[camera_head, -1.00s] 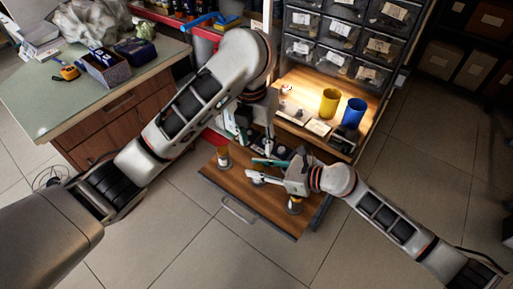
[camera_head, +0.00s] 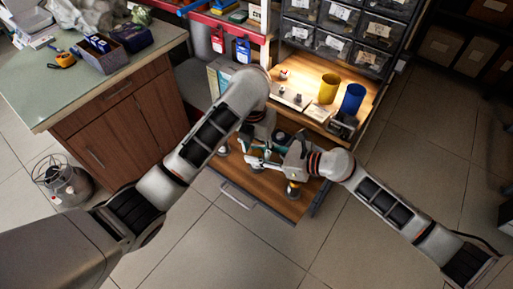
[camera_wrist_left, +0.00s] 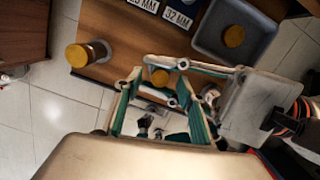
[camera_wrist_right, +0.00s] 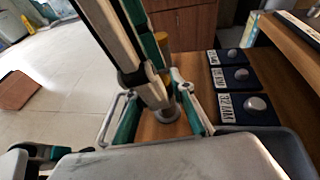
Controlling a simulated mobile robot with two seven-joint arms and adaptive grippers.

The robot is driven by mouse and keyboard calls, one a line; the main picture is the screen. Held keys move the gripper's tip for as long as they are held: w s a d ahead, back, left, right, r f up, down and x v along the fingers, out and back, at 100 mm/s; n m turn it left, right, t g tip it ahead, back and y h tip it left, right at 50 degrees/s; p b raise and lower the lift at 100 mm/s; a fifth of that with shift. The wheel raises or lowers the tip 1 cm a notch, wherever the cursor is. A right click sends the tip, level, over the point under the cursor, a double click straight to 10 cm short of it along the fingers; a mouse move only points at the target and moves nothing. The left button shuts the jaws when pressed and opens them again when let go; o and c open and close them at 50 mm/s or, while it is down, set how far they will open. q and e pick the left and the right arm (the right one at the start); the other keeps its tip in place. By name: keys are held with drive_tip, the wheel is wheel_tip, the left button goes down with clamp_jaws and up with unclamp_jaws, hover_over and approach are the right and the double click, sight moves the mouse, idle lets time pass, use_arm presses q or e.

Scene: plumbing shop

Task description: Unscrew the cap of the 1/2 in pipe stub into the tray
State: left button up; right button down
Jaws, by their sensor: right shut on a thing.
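A pipe stub with a brass-coloured cap (camera_wrist_left: 160,77) stands on the wooden drawer board; its foot (camera_wrist_right: 168,114) shows in the right wrist view. My right gripper (camera_head: 262,162) comes from the right and is shut on this stub, below the cap. My left gripper (camera_wrist_left: 157,78) is above it, fingers apart on either side of the cap, with no visible grip. Its fingers cross the stub in the right wrist view. The grey tray (camera_wrist_left: 205,42) holds a round brass-coloured piece (camera_wrist_left: 233,36). I cannot read which stub is 1/2 in.
Another capped stub (camera_wrist_left: 80,55) stands near the board's edge, and one more (camera_head: 293,188) near the front right. Labelled dark pads (camera_wrist_right: 237,77) with round metal pieces lie beside the tray. A yellow cup (camera_head: 328,88) and blue cup (camera_head: 352,98) stand on the shelf behind.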

use_arm(q)
drive_tip(key=shift+f, duration=0.2)
clamp_jaws()
drive_tip(key=shift+c, duration=0.5)
unclamp_jaws()
drive_tip(key=shift+r, duration=2.3)
